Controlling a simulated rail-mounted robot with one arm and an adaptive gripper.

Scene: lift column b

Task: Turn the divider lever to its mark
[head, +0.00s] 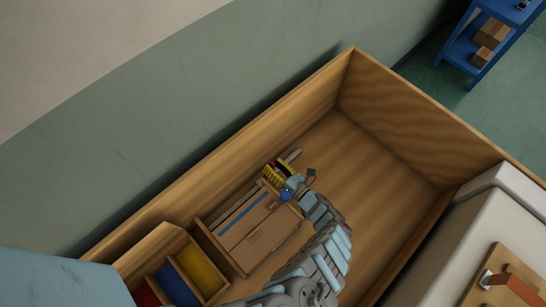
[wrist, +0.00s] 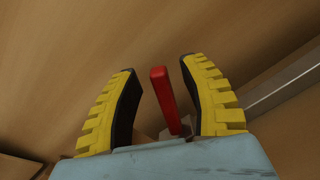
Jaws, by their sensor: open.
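A red lever (wrist: 165,100) stands between the two yellow, black-padded fingers of my gripper (wrist: 157,65) in the wrist view. The fingers are open, with gaps to the lever on both sides; the right finger is nearer to it. A grey piece shows at the lever's lower end, partly hidden by my gripper's body. In the head view my gripper (head: 274,173) is low inside the large wooden box, and the lever cannot be made out there. I cannot make out the mark in either view.
A grey metal strip (wrist: 285,84) lies right of the fingers. The large wooden box (head: 390,115) has high walls around my arm. A low wooden unit with a blue strip (head: 243,212) and a tray with a yellow compartment (head: 203,268) lie beside my arm.

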